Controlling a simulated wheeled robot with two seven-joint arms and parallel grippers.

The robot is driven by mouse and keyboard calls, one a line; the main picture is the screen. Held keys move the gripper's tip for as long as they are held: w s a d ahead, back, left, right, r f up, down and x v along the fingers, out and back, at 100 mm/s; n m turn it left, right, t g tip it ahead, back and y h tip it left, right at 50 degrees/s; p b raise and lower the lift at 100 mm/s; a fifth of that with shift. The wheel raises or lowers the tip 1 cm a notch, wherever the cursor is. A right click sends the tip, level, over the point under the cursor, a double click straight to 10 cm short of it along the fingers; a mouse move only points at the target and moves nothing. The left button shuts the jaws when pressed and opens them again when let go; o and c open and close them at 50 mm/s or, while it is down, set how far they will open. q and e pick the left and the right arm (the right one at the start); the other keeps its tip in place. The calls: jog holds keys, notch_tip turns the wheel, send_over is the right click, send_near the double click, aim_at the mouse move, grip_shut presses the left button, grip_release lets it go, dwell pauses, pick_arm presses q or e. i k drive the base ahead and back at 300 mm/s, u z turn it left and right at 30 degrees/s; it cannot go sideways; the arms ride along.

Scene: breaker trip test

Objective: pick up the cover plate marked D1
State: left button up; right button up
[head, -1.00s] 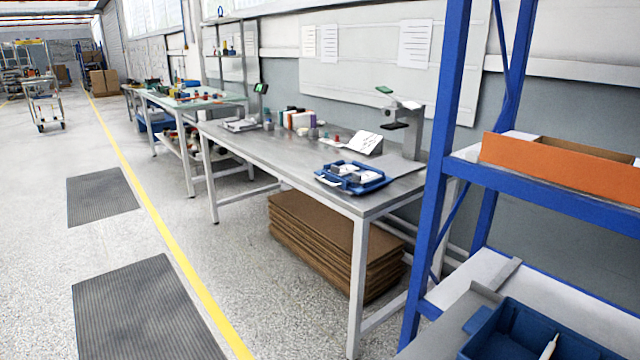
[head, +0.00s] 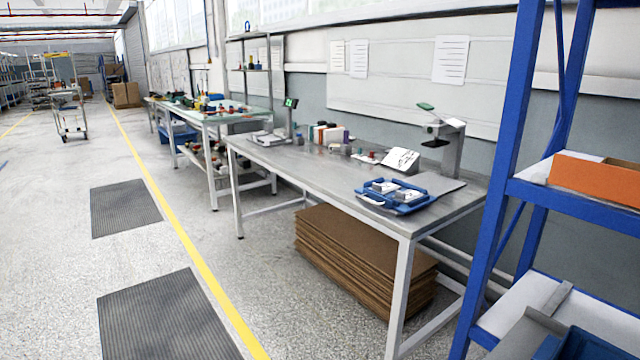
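I cannot make out a cover plate marked D1; any marking is too small to read from here. The nearest grey workbench (head: 330,178) holds a blue tray (head: 425,206) near its front right end, with white and grey parts (head: 383,187) in it. A white sheet or sign with dark print (head: 401,160) leans behind the tray. Neither of my grippers is in the head view.
A blue shelf rack (head: 500,190) with an orange bin (head: 597,184) stands close at the right. Flattened cardboard (head: 350,255) is stacked under the bench. Dark floor mats (head: 165,315) and a yellow line (head: 190,240) lie left of the bench, where the floor is open.

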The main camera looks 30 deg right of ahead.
aim_at(409, 193)
jog(key=u, duration=0.25)
jog(key=i, duration=2.15)
jog(key=z, duration=1.35)
jog(key=i, duration=1.05)
jog(key=z, duration=1.15)
